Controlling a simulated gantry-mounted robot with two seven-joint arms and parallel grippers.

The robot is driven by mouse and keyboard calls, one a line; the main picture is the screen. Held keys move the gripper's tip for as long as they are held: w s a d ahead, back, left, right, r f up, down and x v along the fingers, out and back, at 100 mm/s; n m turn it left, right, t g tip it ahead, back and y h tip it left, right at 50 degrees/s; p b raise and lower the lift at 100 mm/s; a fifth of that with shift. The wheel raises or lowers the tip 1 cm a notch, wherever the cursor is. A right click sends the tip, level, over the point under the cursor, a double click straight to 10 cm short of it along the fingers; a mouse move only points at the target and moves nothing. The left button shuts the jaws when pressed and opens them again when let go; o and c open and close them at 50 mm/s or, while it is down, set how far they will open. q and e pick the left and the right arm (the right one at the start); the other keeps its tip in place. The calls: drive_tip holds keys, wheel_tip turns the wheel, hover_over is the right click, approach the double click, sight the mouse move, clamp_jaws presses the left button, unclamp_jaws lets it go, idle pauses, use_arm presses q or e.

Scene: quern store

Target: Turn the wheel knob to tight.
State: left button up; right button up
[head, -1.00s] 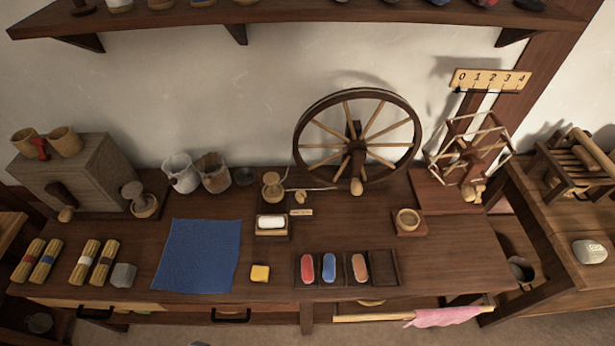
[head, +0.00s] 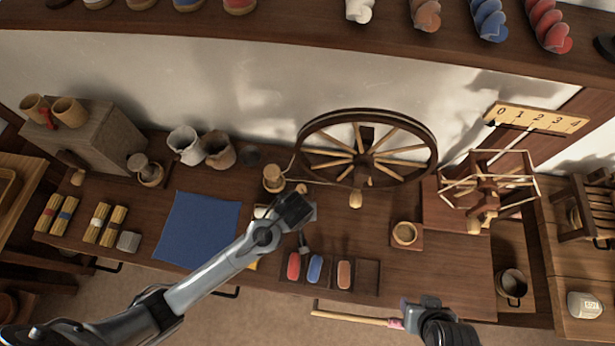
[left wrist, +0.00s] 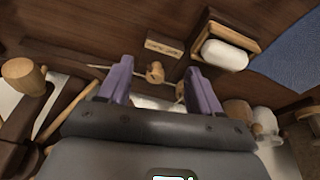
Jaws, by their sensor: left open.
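A small wooden knob (left wrist: 155,72) sits on the bench beside a small light label plate (left wrist: 163,48), whose lettering I cannot read. In the head view the knob (head: 302,188) is partly hidden by my left gripper (head: 306,211). In the left wrist view my left gripper (left wrist: 159,68) is open, with its two purple fingers on either side of the knob in the picture; I see no contact. The spinning wheel (head: 366,160) stands behind, with a round wooden handle (head: 355,200). My right gripper (head: 415,303) is low at the front edge; its jaws are unclear.
A wooden tray with a white block (left wrist: 225,54) is next to the label plate. A post with a round wooden top (head: 273,178) stands behind the knob.

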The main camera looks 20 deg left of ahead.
sight(301, 189)
use_arm(q)
drive_tip(key=w+a+r+n+y+p, duration=0.1)
drive_tip(key=w+n+y+p, duration=0.15)
drive_tip(key=w, duration=0.35)
drive_tip(key=shift+h, duration=0.25)
drive_tip(key=b+x, duration=0.1)
drive_tip(key=x, duration=0.2)
drive_tip(key=b+x, duration=0.1)
drive_tip(key=x, duration=0.2)
drive_tip(key=w+x, duration=0.1)
drive_tip(key=x, duration=0.3)
drive_tip(key=shift+r+b, duration=0.1)
drive_tip(key=shift+b, duration=0.3)
use_arm(e)
drive_tip(key=shift+w+r, duration=0.2)
drive_tip(key=shift+r, duration=0.2)
use_arm(q)
drive_tip(key=shift+s, duration=0.1)
drive_tip(key=c, duration=1)
use_arm(e)
drive_tip(key=shift+a, duration=0.15)
drive_tip(key=shift+r, duration=0.15)
